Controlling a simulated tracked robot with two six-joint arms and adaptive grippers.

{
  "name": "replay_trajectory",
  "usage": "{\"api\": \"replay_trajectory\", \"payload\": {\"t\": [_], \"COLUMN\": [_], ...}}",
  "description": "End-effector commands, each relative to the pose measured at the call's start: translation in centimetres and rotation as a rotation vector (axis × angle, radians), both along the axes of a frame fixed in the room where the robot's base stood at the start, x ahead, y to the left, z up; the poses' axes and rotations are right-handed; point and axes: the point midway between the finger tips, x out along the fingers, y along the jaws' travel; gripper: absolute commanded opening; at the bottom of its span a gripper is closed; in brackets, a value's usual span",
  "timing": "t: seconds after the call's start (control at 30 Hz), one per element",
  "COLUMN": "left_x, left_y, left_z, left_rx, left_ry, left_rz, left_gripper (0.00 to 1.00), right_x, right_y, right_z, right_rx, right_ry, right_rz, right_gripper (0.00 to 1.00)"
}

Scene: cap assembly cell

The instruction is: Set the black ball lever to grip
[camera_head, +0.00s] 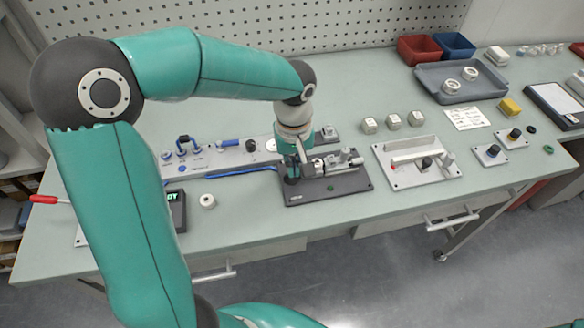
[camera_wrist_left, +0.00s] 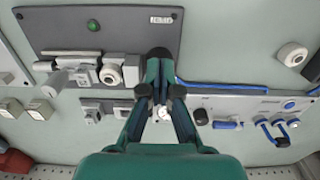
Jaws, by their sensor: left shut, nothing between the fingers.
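My left gripper (camera_head: 292,172) points down over the left part of a dark fixture plate (camera_head: 335,187); its fingers are together with nothing between them. In the left wrist view the gripper (camera_wrist_left: 160,72) covers part of the plate's edge, and a dark rounded shape shows at its tips. I cannot tell whether it touches that or whether it is the lever's ball. A black ball (camera_head: 250,145) stands on the grey panel behind; it also shows in the left wrist view (camera_wrist_left: 201,117). Any grip marking is too small to read. My right gripper is out of view.
The plate carries a grey clamp (camera_head: 345,160) and a green button (camera_head: 330,188). Blue handles (camera_head: 183,145) stand on the panel at left. A white fixture (camera_head: 410,175) with a dark knob stands to the right. A white ring (camera_head: 207,201) lies on free table.

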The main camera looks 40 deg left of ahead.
Motion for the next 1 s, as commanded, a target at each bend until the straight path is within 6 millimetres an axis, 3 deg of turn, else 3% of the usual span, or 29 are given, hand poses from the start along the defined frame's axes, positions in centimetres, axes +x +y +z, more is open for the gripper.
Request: {"api": "replay_trajectory", "payload": {"t": [0.53,1.0], "left_x": [0.2,-1.0], "left_y": [0.3,-1.2], "left_z": [0.0,0.1], "left_rx": [0.0,-0.001], "left_ry": [0.0,-0.001], "left_rz": [-0.001,-0.001], "left_gripper": [0.0,0.0], "right_x": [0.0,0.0], "right_y": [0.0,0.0], "right_z": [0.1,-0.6], "right_rx": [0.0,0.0], "right_ry": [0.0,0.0], "right_rz": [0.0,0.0], "right_gripper": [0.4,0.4]}}
